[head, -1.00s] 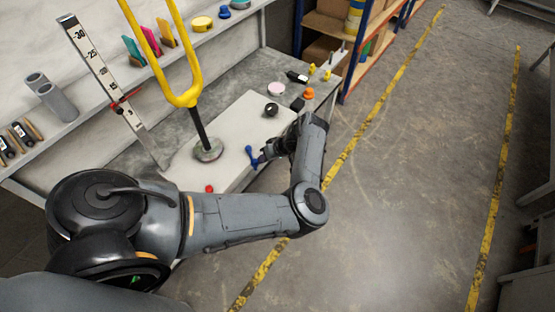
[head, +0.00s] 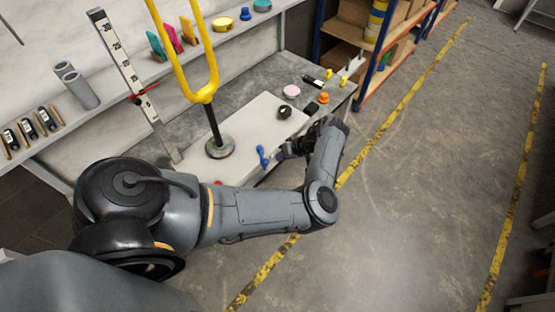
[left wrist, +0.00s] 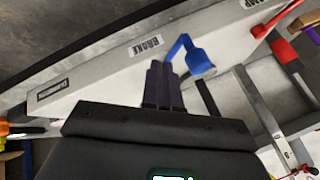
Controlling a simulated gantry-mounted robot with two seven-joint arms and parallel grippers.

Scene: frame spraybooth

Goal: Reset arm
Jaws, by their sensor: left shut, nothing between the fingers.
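My left gripper (head: 281,153) is just right of a small blue lever (head: 262,157), at the front edge of a pale grey panel (head: 262,122) on the bench. In the left wrist view its dark fingers (left wrist: 163,84) are shut together with nothing between them. The blue lever (left wrist: 190,55) stands beyond and right of the fingertips, beside a "BRAKE" label. A small gap shows between the fingers and the lever. A red lever (left wrist: 276,20) is at the upper right. In the head view a red part (head: 218,183) is mostly hidden behind my left arm. My right gripper is not seen.
A yellow fork (head: 207,88) stands on a round base on the panel, beside an upright ruler (head: 125,65). A black knob (head: 284,112), pink disc (head: 291,91) and orange knob (head: 323,98) are near the panel's far end. Open floor lies to the right.

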